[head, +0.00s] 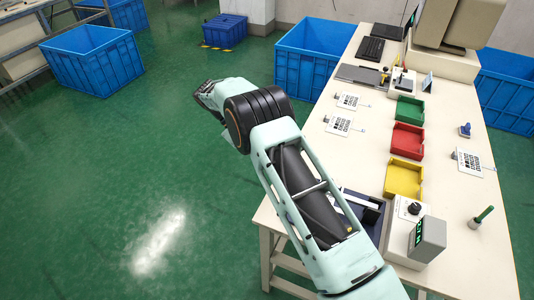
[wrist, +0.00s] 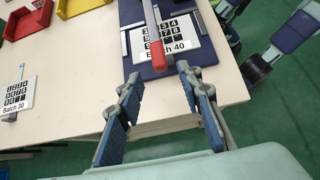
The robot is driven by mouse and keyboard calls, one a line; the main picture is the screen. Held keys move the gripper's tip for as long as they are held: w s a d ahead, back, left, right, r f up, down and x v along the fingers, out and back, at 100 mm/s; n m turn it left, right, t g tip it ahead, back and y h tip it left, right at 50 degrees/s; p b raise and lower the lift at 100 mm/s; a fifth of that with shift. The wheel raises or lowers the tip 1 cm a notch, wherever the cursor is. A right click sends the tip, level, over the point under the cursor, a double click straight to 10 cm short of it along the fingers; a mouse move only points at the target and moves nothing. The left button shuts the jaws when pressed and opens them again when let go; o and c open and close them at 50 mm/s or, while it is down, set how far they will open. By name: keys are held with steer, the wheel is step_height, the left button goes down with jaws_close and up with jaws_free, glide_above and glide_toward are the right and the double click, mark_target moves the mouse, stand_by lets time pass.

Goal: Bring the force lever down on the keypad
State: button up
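In the wrist view, the force lever is a grey bar (wrist: 149,14) ending in a red handle (wrist: 158,56). It extends over the white keypad film (wrist: 180,40), which is printed "Batch 40" and lies on a dark blue fixture (wrist: 131,42). My gripper (wrist: 160,74) is open and empty. The handle's near end lies between the fingertips in the picture, with a gap on each side; I cannot tell its height above the film. In the head view the fixture (head: 372,222) is partly hidden by my arm, and my gripper cannot be made out.
Yellow (head: 404,178), red (head: 407,140) and green (head: 410,108) trays line the white table. A grey display box (head: 428,240) and a knob unit (head: 411,209) stand near the fixture. Other keypad films (head: 338,124) lie about. Green floor is open at left.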

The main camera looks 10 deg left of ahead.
steer(key=shift+v, duration=2.25)
